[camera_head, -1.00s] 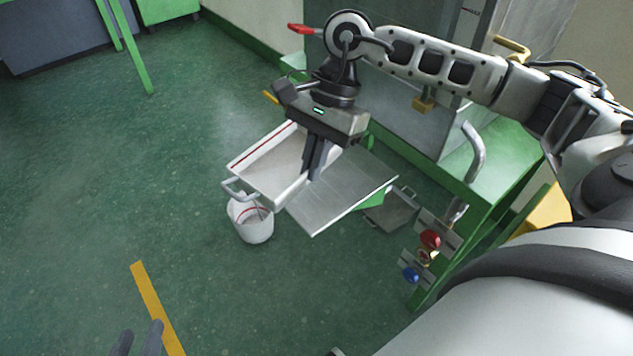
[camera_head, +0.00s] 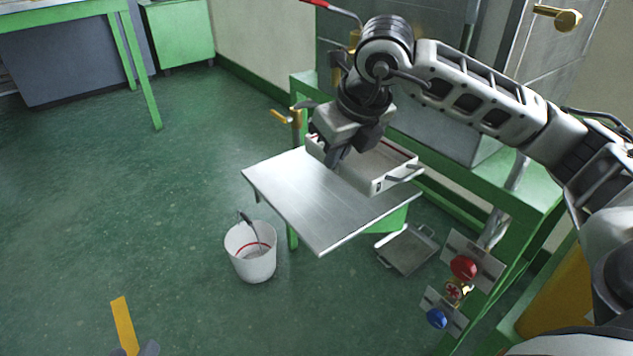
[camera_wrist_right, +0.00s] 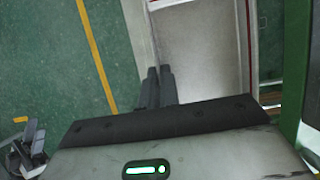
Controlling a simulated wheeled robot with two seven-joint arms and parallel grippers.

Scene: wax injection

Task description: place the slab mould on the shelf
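The slab mould (camera_head: 378,180) is a pale shallow tray with a red stripe inside and bar handles. It is level over the far right part of the metal shelf (camera_head: 300,203); I cannot tell whether its base touches. My right gripper (camera_head: 334,160) is shut on the mould's left wall, pointing down. In the right wrist view its fingers (camera_wrist_right: 159,87) are close together at the edge of the mould (camera_wrist_right: 200,60). The fingers hide part of that wall.
A white bucket (camera_head: 251,255) stands on the floor left of the shelf. A metal pan (camera_head: 407,249) lies below it at the right. Red (camera_head: 463,268) and blue (camera_head: 437,318) knobs stick out at the lower right. A green frame (camera_head: 440,165) stands behind the mould.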

